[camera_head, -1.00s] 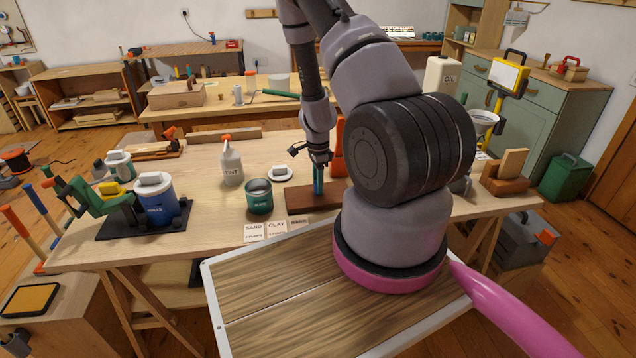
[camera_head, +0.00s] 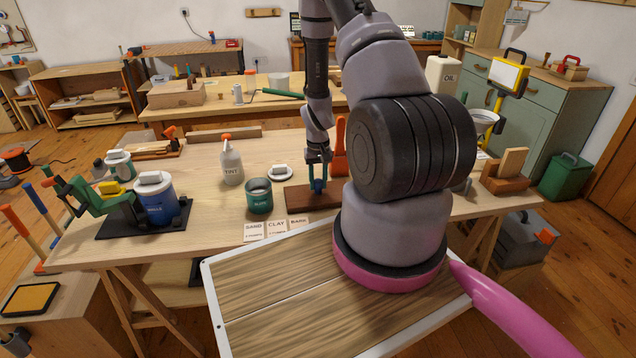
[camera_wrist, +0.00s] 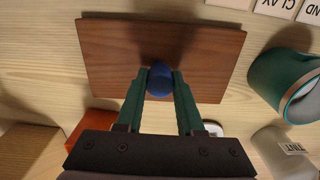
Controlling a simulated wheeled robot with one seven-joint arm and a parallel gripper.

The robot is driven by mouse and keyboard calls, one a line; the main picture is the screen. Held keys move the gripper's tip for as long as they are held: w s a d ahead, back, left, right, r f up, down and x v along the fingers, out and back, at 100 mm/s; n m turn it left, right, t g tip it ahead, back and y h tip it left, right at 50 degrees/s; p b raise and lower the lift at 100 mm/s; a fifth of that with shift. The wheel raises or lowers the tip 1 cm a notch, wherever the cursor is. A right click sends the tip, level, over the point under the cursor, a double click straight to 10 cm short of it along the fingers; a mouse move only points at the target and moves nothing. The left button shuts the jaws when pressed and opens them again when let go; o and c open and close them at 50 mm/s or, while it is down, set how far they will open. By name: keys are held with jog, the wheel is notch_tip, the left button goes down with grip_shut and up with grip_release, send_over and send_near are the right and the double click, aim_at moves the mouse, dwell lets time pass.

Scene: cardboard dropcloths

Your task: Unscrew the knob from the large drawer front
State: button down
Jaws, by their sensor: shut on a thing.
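The drawer front is a dark brown wooden board (camera_head: 298,200) lying flat on the workbench; it also fills the upper middle of the wrist view (camera_wrist: 112,62). The knob (camera_wrist: 160,78) is round and dark blue, near the board's edge closest to my gripper in the wrist view. My gripper (camera_wrist: 161,80) points down over the board, with its teal fingers on either side of the knob, shut on it.
A teal cup (camera_head: 259,196), a white tint bottle (camera_head: 232,165) and a small white-lidded dish (camera_head: 280,173) stand left of and behind the board. Labelled cards (camera_head: 277,228) lie in front. An orange object (camera_head: 340,148) stands close behind my gripper.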

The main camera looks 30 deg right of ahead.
aim_at(318, 181)
jog(key=shift+n, duration=0.4)
jog(key=shift+c, duration=2.2)
grip_release()
notch_tip(318, 181, up, 11)
